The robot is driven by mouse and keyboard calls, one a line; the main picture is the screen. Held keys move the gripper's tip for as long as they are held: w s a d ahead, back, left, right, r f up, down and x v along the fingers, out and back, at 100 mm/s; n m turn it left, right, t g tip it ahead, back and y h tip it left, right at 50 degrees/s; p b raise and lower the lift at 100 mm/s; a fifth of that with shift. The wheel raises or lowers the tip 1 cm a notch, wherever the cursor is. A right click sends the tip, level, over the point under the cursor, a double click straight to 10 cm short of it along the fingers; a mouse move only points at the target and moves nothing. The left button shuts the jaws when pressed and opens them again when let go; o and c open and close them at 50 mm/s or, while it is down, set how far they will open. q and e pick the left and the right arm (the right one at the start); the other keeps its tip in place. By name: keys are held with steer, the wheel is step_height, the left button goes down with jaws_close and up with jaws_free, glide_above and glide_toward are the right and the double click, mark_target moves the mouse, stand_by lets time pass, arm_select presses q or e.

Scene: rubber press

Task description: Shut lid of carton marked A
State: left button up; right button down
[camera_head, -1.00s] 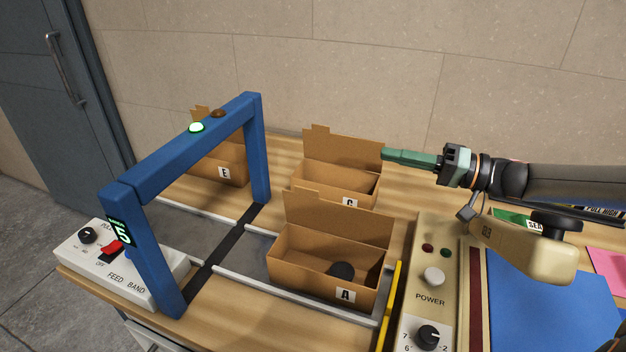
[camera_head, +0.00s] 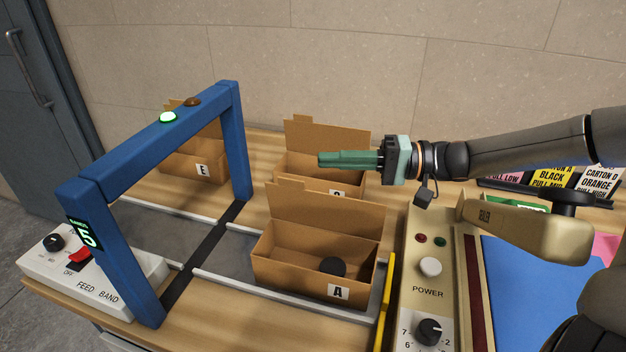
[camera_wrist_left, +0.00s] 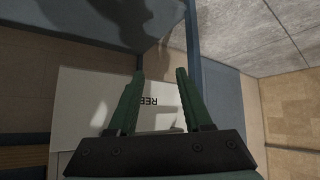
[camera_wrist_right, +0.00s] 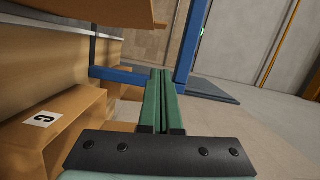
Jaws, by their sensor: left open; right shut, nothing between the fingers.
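Carton A (camera_head: 290,277) is an open brown box on the grey feed band, with its A label on the front. Its lid (camera_head: 325,210) stands up at the back edge. A black round thing (camera_head: 332,266) lies inside. My right gripper (camera_head: 322,159) is shut and empty, pointing left, above and behind the lid in the head view, in front of carton C's raised lid. In the right wrist view the fingers (camera_wrist_right: 162,75) are together, and a brown board crosses the top. My left gripper (camera_wrist_left: 160,75) is open and empty in its wrist view, away from the cartons.
Carton C (camera_head: 295,165) and carton E (camera_head: 185,163) stand open behind. The blue arch (camera_head: 150,150) spans the band at left. A yellow bar (camera_head: 385,300) and the beige press with its handle (camera_head: 525,232) stand at right of carton A.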

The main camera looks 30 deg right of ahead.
mark_target(311, 216)
steer(key=a, duration=0.2)
steer(key=s+a+n+p, duration=0.1)
steer(key=a, duration=0.1)
steer(key=s+a+n, duration=0.1)
steer(key=a, duration=0.1)
steer(key=shift+h+p, duration=0.3)
steer(key=shift+p, duration=0.1)
steer(key=shift+s+a+f+n, duration=0.1)
steer(key=shift+s+a+n, duration=0.2)
steer(key=shift+n, duration=0.1)
arm_select(q)
steer(key=shift+w+a+r, duration=0.1)
steer(key=shift+a+r, duration=0.05)
steer(key=shift+r, duration=0.35)
steer(key=shift+w+a+r, duration=0.1)
steer(key=shift+r, duration=0.35)
arm_select(e)
steer(key=shift+s+a+f, duration=0.2)
steer(key=shift+a, duration=0.1)
arm_select(q)
steer(key=shift+s+p, duration=0.1)
steer(key=shift+p, duration=0.2)
